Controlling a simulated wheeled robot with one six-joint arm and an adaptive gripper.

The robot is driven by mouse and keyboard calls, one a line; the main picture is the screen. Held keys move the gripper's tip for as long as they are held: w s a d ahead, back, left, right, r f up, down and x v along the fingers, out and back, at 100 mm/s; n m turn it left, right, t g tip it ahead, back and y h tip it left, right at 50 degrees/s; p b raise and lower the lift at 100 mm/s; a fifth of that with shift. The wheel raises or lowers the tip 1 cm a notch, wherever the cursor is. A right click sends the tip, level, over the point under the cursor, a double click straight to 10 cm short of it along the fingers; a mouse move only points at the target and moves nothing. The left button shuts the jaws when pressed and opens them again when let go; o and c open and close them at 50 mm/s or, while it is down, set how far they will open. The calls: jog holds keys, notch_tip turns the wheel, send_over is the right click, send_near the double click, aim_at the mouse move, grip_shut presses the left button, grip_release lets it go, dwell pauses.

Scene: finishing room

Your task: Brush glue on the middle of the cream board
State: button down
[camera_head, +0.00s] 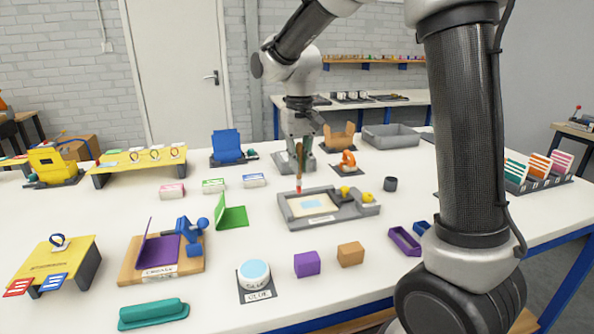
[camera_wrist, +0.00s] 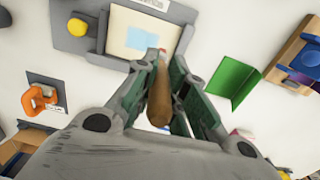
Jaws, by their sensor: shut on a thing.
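My gripper (camera_head: 300,150) is shut on a brush (camera_head: 299,166) with a brown wooden handle and a red band, held roughly upright, tip down. The wrist view also shows the brush (camera_wrist: 160,98) between the fingers. The cream board (camera_head: 296,207) lies in a grey fixture (camera_head: 353,212) at mid-table. A light blue patch (camera_head: 312,204) covers its middle; I cannot tell whether it is wet glue or a mark. The brush tip is near the board's far left edge, off the patch; contact is unclear. The glue pot (camera_head: 255,271), light blue on top, stands nearer the front.
Yellow knobs (camera_head: 366,197) stand on the fixture's right side. A green folded card (camera_head: 231,214) stands to its left, and a dark cup (camera_head: 390,184) to its right.

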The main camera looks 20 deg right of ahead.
aim_at(299, 143)
jog(key=shift+r, duration=1.7)
jog(key=shift+f, duration=0.1)
